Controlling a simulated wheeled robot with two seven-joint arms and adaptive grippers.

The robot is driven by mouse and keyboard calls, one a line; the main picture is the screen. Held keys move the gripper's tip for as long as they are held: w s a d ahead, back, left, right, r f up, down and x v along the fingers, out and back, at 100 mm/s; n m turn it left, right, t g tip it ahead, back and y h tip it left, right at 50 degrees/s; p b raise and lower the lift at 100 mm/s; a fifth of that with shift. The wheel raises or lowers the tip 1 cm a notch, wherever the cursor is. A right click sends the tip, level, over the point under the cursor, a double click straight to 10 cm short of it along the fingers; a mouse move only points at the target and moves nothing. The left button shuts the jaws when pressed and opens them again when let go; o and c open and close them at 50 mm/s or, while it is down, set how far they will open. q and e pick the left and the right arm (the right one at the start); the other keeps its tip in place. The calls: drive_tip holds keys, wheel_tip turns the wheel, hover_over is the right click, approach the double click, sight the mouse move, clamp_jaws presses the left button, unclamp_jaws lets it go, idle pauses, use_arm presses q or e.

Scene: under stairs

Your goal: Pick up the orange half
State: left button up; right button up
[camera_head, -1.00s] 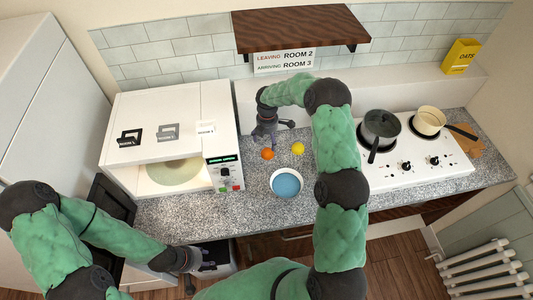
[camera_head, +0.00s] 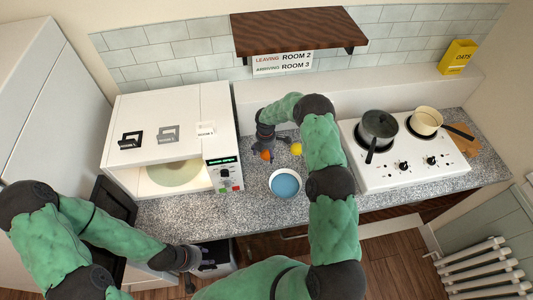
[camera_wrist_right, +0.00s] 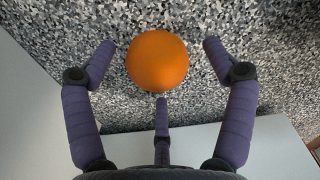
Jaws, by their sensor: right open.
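The orange half (camera_head: 265,155) sits on the speckled counter between the microwave and the blue bowl, and is partly covered by my right gripper (camera_head: 268,145) in the head view. In the right wrist view the orange half (camera_wrist_right: 157,61) is a round orange shape, centred between the spread fingers of my right gripper (camera_wrist_right: 160,75). The fingers are open on both sides and apart from it, with a third finger below. My left gripper (camera_head: 205,262) hangs low at the front, away from the counter; its jaws are too small to judge.
A yellow lemon-like fruit (camera_head: 296,149) lies just right of the orange half. A blue bowl (camera_head: 286,184) stands in front. The open microwave (camera_head: 170,130) is on the left. The stove (camera_head: 405,160) with a dark pot (camera_head: 379,128) and cream pan (camera_head: 426,121) is on the right. A wooden shelf (camera_head: 300,32) overhangs.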

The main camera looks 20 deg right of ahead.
drive_tip(key=c, duration=1.3)
drive_tip(key=shift+r, duration=0.15)
drive_tip(key=shift+w+r+b, duration=0.1)
drive_tip(key=shift+r+b, duration=0.2)
drive_tip(key=shift+r, duration=0.25)
drive_tip(key=s+r, duration=0.3)
drive_tip(key=s, duration=0.1)
drive_tip(key=s+a+r+b, duration=0.1)
drive_tip(key=s+r, duration=0.3)
drive_tip(key=s+r+b, duration=0.1)
drive_tip(key=s+r, duration=0.3)
drive_tip(key=shift+s+a, duration=0.25)
drive_tip(key=shift+a, duration=0.15)
drive_tip(key=shift+s+a+r, duration=0.1)
drive_tip(key=shift+s+r, duration=0.2)
drive_tip(key=shift+s, duration=0.45)
